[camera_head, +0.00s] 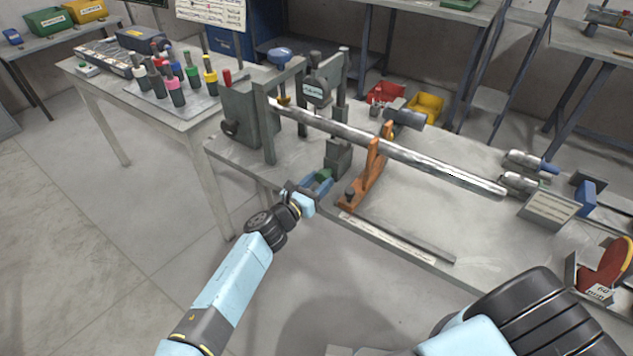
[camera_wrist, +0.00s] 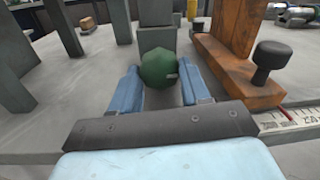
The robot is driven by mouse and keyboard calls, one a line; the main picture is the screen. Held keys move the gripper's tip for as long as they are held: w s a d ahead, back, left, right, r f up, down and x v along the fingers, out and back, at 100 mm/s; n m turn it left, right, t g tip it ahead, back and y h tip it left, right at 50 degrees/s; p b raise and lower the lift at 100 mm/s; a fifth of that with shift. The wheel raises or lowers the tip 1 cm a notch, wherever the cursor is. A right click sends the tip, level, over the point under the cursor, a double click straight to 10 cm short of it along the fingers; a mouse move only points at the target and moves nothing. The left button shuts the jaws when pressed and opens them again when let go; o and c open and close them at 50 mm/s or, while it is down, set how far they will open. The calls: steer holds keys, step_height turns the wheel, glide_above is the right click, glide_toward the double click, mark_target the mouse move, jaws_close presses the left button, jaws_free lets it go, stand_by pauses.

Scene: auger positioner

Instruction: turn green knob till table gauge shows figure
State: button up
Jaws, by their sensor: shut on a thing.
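The green knob (camera_wrist: 159,70) sits low on the front of a grey block (camera_wrist: 157,38) in the wrist view. In the head view the knob (camera_head: 323,174) is small and partly hidden by my gripper. My gripper (camera_head: 318,186) reaches it from the front edge of the bench. In the wrist view, its two blue fingers (camera_wrist: 160,90) stand on either side of the knob and are shut on it. A small gauge (camera_head: 316,92) with a label is mounted above the long metal rod (camera_head: 400,152). Its reading is too small to make out.
An orange stand (camera_head: 368,172) with a black knob (camera_wrist: 271,57) is close at the right of my gripper. A ruled strip (camera_head: 392,240) runs along the bench's front edge. A side table (camera_head: 100,82) with several coloured-handled tools stands at the left. The floor before the bench is clear.

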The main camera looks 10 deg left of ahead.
steer(key=shift+a+f, duration=0.1)
steer(key=shift+a, duration=0.15)
steer(key=m, duration=0.4)
steer(key=shift+m, duration=0.3)
steer(key=m, duration=0.4)
steer(key=shift+y, duration=0.4)
steer(key=o, duration=0.7)
steer(key=shift+c, duration=0.2)
steer(key=o, duration=0.4)
steer(key=shift+m, duration=0.3)
steer(key=shift+d, duration=0.1)
